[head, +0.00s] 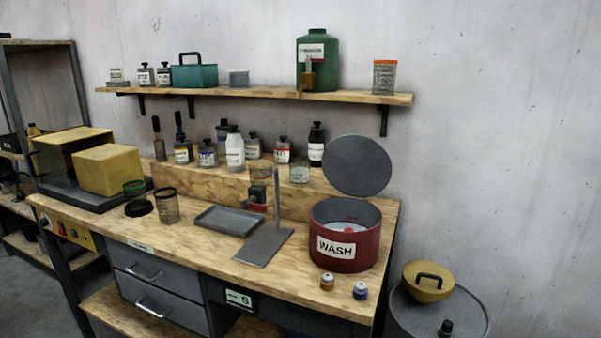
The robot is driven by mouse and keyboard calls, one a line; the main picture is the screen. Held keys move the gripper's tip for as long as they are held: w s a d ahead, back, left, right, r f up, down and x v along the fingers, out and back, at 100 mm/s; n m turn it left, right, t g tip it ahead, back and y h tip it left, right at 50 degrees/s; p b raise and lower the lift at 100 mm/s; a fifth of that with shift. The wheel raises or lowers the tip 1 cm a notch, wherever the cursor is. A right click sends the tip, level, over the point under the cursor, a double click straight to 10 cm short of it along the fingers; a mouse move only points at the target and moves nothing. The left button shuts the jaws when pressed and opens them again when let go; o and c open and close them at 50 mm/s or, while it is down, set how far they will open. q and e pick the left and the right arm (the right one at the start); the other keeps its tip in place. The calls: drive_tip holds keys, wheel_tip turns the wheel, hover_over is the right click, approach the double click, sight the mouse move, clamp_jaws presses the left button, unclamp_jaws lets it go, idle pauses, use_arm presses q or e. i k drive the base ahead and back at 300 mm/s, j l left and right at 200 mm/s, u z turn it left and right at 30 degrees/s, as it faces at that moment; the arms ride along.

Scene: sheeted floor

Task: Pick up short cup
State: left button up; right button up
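Several cup-like containers show, and I cannot tell for certain which is the short cup. A clear cup with a green rim (134,187) stands on the left of the bench, behind a small black disc (139,208). A clear cup with a dark rim (168,208) stands upright just right of it. A small clear cup (299,173) stands on the raised back ledge, left of the grey round lid. A low grey cup-like container (239,78) sits on the wall shelf. Neither of my grippers is in view.
The wooden bench (190,244) holds a grey tray (228,220), a stand (263,246), a red WASH pot (346,246) and two small bottles (327,281) near the front edge. A yellow box machine (107,170) is at left. A drum (450,315) stands at right.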

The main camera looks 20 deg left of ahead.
sight(299, 167)
drive_tip(key=j, duration=0.45)
drive_tip(key=k+j+z, duration=0.15)
drive_tip(key=j, duration=0.8)
drive_tip(key=k+j+z, duration=0.1)
drive_tip(key=j, duration=0.35)
drive_tip(key=k+j+z, duration=0.1)
drive_tip(key=j, duration=0.35)
drive_tip(key=k+j, duration=0.1)
drive_tip(key=j, duration=0.35)
drive_tip(key=z, duration=0.05)
